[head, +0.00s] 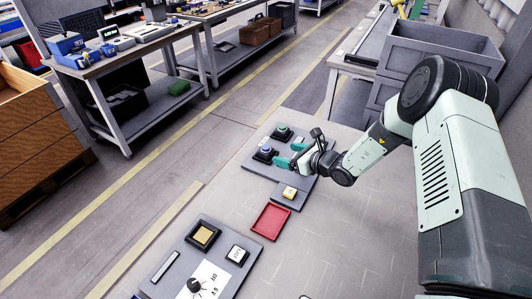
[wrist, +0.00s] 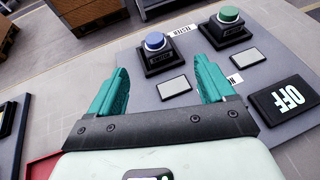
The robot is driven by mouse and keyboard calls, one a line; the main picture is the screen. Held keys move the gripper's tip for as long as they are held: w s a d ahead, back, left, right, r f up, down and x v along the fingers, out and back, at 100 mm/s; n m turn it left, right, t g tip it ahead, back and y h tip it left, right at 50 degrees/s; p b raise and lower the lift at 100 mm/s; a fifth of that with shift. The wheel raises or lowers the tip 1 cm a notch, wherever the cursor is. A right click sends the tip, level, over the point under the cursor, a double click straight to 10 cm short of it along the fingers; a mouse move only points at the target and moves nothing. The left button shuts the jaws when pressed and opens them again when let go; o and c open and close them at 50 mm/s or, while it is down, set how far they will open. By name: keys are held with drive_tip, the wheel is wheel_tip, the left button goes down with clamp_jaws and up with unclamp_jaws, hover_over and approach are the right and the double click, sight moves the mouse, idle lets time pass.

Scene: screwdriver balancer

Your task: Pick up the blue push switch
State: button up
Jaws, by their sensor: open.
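The blue push switch (wrist: 155,41) has a round blue cap on a black square base. It stands on a grey panel on the table; in the head view the blue push switch (head: 265,152) is just left of my gripper. My gripper (head: 284,155) has teal fingers. In the wrist view my gripper (wrist: 158,75) is open and empty, its two fingers wide apart.
A green push switch (wrist: 230,21) stands close to the right of the blue one. The grey panel (wrist: 200,105) also carries a black OFF plate (wrist: 283,98). A red tray (head: 270,222) and another control panel (head: 225,265) lie nearer on the table. Bare table (head: 335,235) is to the right.

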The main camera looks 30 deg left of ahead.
sight(269, 149)
drive_tip(key=x, duration=0.3)
drive_tip(key=shift+a, duration=0.1)
drive_tip(key=x, duration=0.4)
drive_tip(key=shift+s+a+r, duration=0.2)
drive_tip(key=shift+s+a, duration=0.05)
drive_tip(key=shift+w+a+f, duration=0.2)
drive_tip(key=shift+a, duration=0.25)
drive_tip(key=c, duration=1.1)
